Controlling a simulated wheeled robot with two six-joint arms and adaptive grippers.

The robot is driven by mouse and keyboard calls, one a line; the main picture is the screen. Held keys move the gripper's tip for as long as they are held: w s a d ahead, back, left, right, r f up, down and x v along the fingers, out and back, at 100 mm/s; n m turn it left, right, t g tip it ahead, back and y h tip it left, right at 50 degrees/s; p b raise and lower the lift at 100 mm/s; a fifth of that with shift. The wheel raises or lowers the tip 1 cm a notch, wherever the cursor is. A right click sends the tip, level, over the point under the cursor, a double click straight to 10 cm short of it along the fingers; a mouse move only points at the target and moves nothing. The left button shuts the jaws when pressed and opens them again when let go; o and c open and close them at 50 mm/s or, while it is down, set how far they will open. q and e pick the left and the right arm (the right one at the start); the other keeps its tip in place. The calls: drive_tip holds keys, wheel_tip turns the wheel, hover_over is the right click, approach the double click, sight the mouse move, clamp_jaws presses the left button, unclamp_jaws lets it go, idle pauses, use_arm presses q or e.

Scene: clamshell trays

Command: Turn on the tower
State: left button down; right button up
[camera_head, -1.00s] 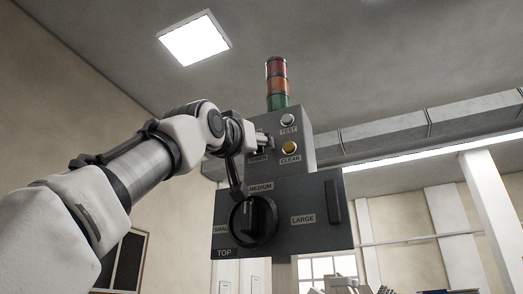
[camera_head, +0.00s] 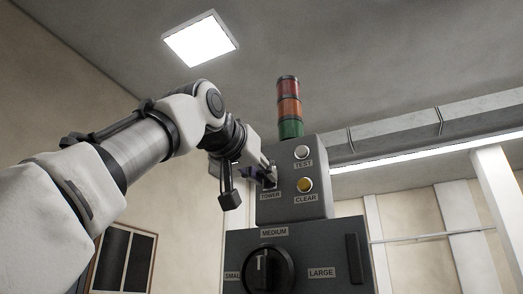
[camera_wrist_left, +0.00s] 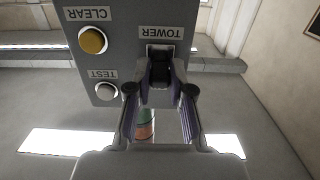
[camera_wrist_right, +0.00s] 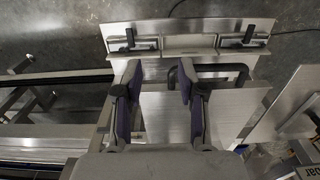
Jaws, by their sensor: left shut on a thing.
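The black TOWER switch (camera_wrist_left: 160,68) sits on the grey control box (camera_head: 288,203). In the left wrist view it stands between the fingertips of my left gripper (camera_wrist_left: 160,92), which is shut on it. In the head view this gripper (camera_head: 264,178) reaches the box from the left and partly hides the switch. The light tower (camera_head: 289,106) stands on the box with red, orange and green segments; none clearly glows. My right gripper (camera_wrist_right: 155,92) shows only in its wrist view, open, its fingers apart above metal plates.
The white TEST button (camera_head: 301,152) and yellow CLEAR button (camera_head: 305,185) are right of the switch. Below is a dark panel (camera_head: 318,248) with a size knob (camera_head: 266,270). A black bar handle (camera_wrist_right: 225,68) lies near my right gripper's right finger.

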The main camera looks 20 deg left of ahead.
use_arm(q)
drive_tip(key=shift+r+g+p, duration=0.3)
drive_tip(key=shift+g, duration=0.1)
drive_tip(key=c, duration=1.2)
unclamp_jaws()
drive_tip(key=shift+c, duration=0.2)
drive_tip(key=shift+o, duration=1)
drive_tip(key=shift+w+f, duration=0.1)
drive_tip(key=shift+f, duration=0.05)
use_arm(e)
drive_tip(key=shift+r, duration=0.9)
